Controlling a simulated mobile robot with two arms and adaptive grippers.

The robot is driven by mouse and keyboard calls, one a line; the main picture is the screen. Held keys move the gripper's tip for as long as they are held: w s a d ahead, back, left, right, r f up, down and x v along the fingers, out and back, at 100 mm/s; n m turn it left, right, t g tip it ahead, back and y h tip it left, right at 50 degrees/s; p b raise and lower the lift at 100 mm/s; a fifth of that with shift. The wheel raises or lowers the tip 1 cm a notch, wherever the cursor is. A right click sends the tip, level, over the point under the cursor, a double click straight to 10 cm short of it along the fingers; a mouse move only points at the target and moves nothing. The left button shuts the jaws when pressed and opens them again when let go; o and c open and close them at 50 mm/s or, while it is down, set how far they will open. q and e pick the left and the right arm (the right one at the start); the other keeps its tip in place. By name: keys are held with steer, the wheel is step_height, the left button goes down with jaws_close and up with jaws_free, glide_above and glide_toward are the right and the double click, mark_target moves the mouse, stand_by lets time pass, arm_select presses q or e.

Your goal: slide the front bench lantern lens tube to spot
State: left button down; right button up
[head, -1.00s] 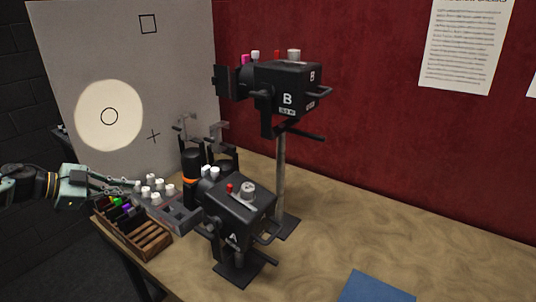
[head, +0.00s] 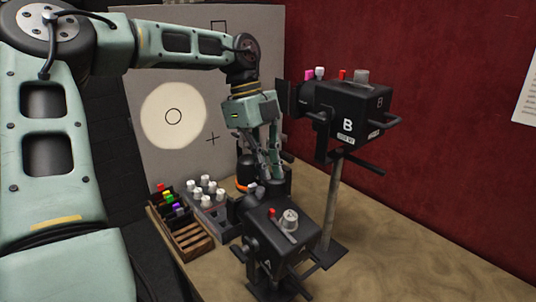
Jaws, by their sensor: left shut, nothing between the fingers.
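The front lantern, marked A in the earlier frame (head: 280,235), is a black box on a low stand on the bench, with a red knob and a grey knob (head: 290,220) on top. Its lens tube end faces the pale board, but the tube is partly hidden and I cannot make out its exact position. My left gripper (head: 274,174) is shut and empty, pointing down just behind the lantern's front end; I cannot tell whether it touches. A round bright light patch (head: 160,125) lies on the board around a small drawn circle. My right gripper is not in view.
Lantern B (head: 350,108) stands on a tall post close right of my left gripper. A wooden rack (head: 192,238) of coloured pieces and a tray of white knobs (head: 207,188) lie left of lantern A. The bench at right (head: 400,245) is clear.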

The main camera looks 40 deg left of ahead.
mark_target(253, 202)
arm_select(q)
steer(key=p+x, duration=0.1)
steer(key=x, duration=0.3)
steer(key=shift+w+d+f, duration=0.15)
steer(key=shift+w+d, duration=0.05)
steer(key=shift+d+f, duration=0.15)
steer(key=shift+f, duration=0.5)
